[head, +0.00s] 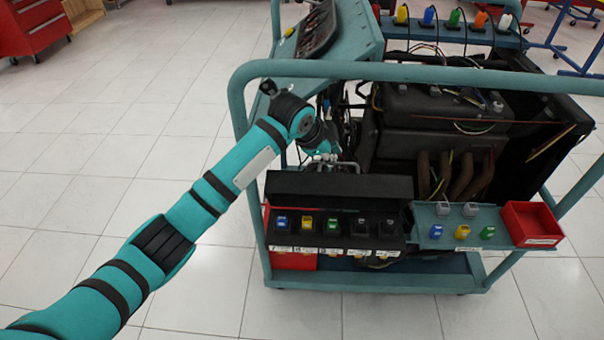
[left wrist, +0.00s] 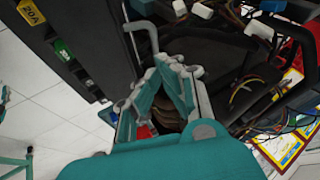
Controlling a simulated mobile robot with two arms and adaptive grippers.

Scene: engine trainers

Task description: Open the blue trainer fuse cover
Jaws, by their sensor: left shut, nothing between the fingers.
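The blue-green trainer cart (head: 236,112) carries a black fuse box (head: 370,243) on its near side, with blue, yellow, green and dark fuses in a row. Its black fuse cover (head: 340,187) looks raised along the back of the box, as the fuses are exposed. My left gripper (head: 335,162) is just behind the cover's upper edge, empty and shut; whether it touches the cover is unclear. In the left wrist view its linkage and fingers (left wrist: 168,72) show close, with a yellow fuse (left wrist: 30,12) and a green fuse (left wrist: 63,49) to the left. My right gripper is out of view.
The cart's teal rail (head: 430,73) runs above the work area. An engine with loose wires (head: 440,115) lies behind the fuse box. A red bin (head: 532,223) and more fuses sit on a shelf at right. Open tiled floor lies at left.

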